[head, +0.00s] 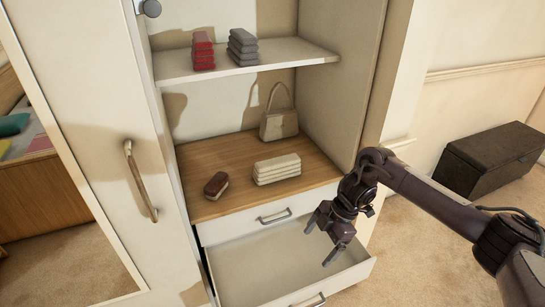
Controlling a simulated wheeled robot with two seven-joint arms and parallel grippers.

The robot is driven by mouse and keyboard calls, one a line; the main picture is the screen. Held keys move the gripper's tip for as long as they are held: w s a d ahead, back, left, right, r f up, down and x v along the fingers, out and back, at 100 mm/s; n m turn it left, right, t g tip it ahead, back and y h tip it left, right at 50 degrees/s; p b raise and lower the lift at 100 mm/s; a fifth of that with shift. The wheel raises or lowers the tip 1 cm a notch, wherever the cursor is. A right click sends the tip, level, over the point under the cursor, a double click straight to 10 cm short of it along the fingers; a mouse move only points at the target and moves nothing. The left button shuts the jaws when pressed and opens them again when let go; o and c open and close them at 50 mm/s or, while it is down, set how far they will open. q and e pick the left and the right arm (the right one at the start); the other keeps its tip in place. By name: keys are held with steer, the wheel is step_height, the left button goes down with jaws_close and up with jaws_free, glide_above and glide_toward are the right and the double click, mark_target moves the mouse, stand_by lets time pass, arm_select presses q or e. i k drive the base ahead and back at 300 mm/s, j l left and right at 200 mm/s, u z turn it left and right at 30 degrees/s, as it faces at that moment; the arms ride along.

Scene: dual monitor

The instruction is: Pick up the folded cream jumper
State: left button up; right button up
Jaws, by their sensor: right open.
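The folded cream jumper (277,169) lies on the wooden surface (225,158) inside the wardrobe, above the drawers. It looks like a flat stack of several pale folds. My right gripper (319,246) is open and empty. In the picture it is below and to the right of the jumper, over the open drawer, with its fingers pointing down and to the left. It is apart from the jumper. My left gripper is not in view.
A brown folded item (216,185) lies left of the jumper and a beige handbag (279,123) stands behind it. The shelf (290,55) above holds red (203,51) and grey (243,47) stacks. The lower drawer (260,275) is pulled out and looks empty. A dark chest (490,160) stands right.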

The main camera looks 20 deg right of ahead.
mark_target(274, 169)
steer(key=i, duration=1.4)
